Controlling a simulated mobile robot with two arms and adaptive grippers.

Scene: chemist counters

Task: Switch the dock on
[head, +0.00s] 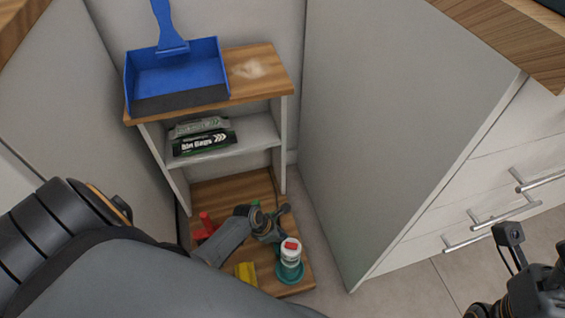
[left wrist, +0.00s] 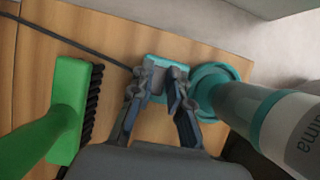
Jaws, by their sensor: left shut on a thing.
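The dock's round teal base (head: 289,273) stands on the low wooden board; it also shows in the left wrist view (left wrist: 208,72). A white and teal bottle-like body (left wrist: 262,118) rises from it, with a red patch on top in the head view (head: 290,246). Beside the base is a small teal block (left wrist: 166,61) with a dark cable running off to the upper left. My left gripper (left wrist: 161,88) is shut on this block, its fingers at the block's near side; it also shows in the head view (head: 268,222). Part of my right wrist (head: 535,290) shows; its fingertips are not clear.
A green brush (left wrist: 68,105) with black bristles is left of the left gripper. A red item (head: 206,225) and a yellow item (head: 245,272) lie on the low board. A cabinet side (head: 390,120) stands right.

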